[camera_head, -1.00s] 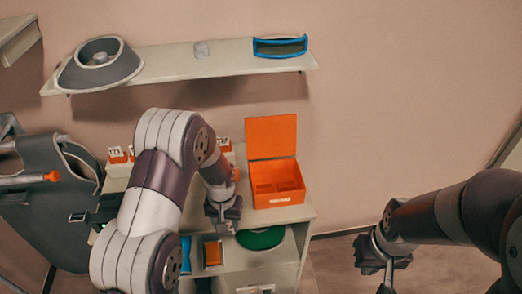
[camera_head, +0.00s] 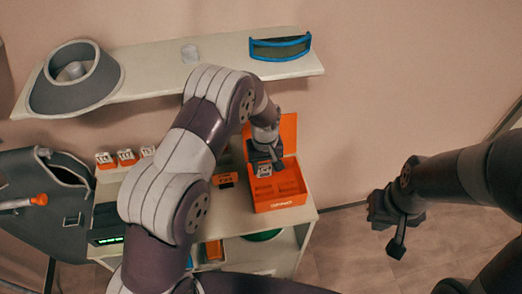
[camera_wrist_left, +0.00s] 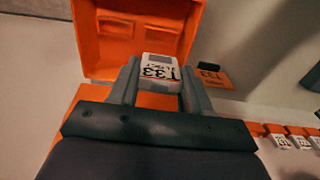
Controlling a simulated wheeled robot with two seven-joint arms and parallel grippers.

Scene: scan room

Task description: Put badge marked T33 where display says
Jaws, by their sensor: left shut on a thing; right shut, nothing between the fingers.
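My left gripper (camera_head: 264,160) is shut on a white badge (camera_wrist_left: 160,70) with an orange edge. The badge reads T33 in the left wrist view. It is held at the open orange box (camera_head: 282,206), over its left compartment in the head view; whether it touches the box is unclear. The box lid (camera_head: 288,132) is up. The display (camera_head: 107,238) is a dark device with green text too small to read, on the left of the cabinet top. My right gripper (camera_head: 396,240) is shut and empty, away to the right.
Several orange-and-white badges (camera_head: 127,157) stand along the cabinet's back left. An orange holder marked T33 (camera_wrist_left: 213,77) lies beside the box. A wall shelf (camera_head: 218,66) above carries a grey ring-shaped thing (camera_head: 75,80) and a blue-framed visor (camera_head: 280,47).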

